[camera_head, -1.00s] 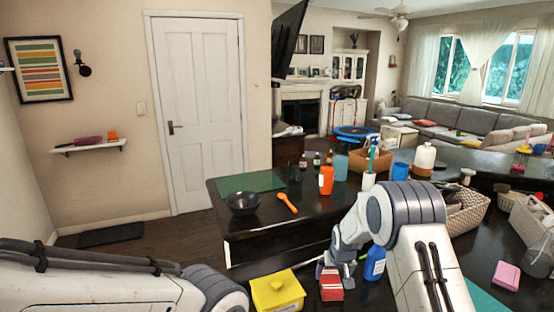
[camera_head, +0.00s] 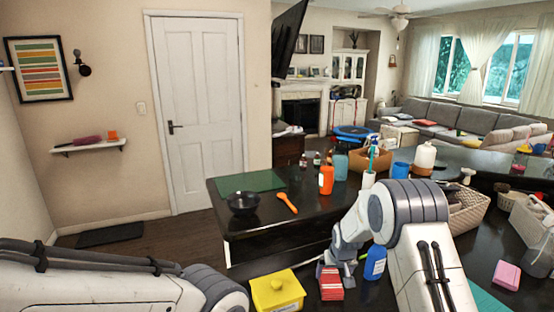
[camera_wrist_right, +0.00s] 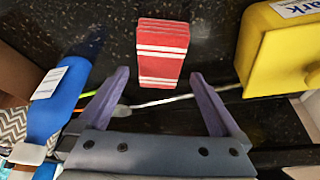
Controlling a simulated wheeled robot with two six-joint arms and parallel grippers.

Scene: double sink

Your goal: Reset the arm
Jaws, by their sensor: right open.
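My right arm reaches down over the dark counter in the head view. My right gripper (camera_wrist_right: 160,80) is open in the right wrist view, with its two purple-grey fingers spread. A red object with white stripes (camera_wrist_right: 162,50) lies on the counter just ahead of and between the fingertips, with nothing gripped. It also shows in the head view (camera_head: 330,282), beside my right gripper, which my wrist partly hides there. My left arm (camera_head: 100,280) crosses the lower left of the head view, but its gripper is out of frame.
A yellow lidded box (camera_head: 277,292) stands left of the striped object, and a blue bottle (camera_head: 375,263) stands right of it. A dark bowl (camera_head: 243,203), an orange spoon (camera_head: 287,203) and an orange bottle (camera_head: 326,180) are farther back. A wicker basket (camera_head: 468,212) is at right.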

